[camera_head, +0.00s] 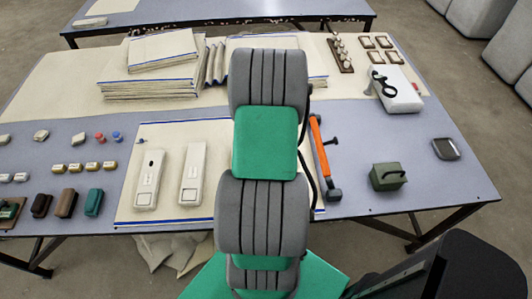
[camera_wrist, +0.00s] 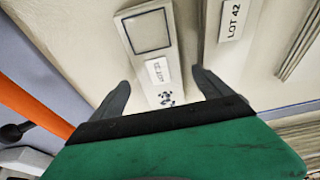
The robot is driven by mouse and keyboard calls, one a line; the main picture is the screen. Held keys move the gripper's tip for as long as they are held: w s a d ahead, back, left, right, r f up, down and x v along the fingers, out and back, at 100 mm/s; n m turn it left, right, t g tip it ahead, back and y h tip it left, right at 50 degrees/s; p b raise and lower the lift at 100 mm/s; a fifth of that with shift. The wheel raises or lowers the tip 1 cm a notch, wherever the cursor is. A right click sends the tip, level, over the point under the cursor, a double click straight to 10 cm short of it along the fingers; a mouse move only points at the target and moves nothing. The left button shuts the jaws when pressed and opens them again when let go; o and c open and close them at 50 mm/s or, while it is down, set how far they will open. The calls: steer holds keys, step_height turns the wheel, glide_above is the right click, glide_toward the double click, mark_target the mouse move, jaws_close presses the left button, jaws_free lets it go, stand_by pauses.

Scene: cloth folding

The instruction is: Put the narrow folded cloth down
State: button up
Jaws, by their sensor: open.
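Two narrow pale strips, which look like folded cloths with printed squares and lot labels, lie side by side on a cream sheet (camera_head: 133,205) with blue edges. The left strip (camera_head: 149,180) also shows in the wrist view (camera_wrist: 232,45). My gripper (camera_wrist: 160,92) is open, with one finger on either side of that end. I cannot tell the height of the fingers above it. My arm hides the gripper in the head view.
An orange-handled tool (camera_head: 320,155) lies right of my arm, with a green box (camera_head: 387,176) beyond it. Stacked cloths (camera_head: 150,88) and a pleated cloth (camera_head: 216,65) are at the back. Small blocks and cases (camera_head: 66,203) stand at the left. The table's right front is mostly clear.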

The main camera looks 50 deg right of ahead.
steer(key=shift+x, duration=0.95)
steer(key=shift+r, duration=0.1)
steer(key=c, duration=1.7)
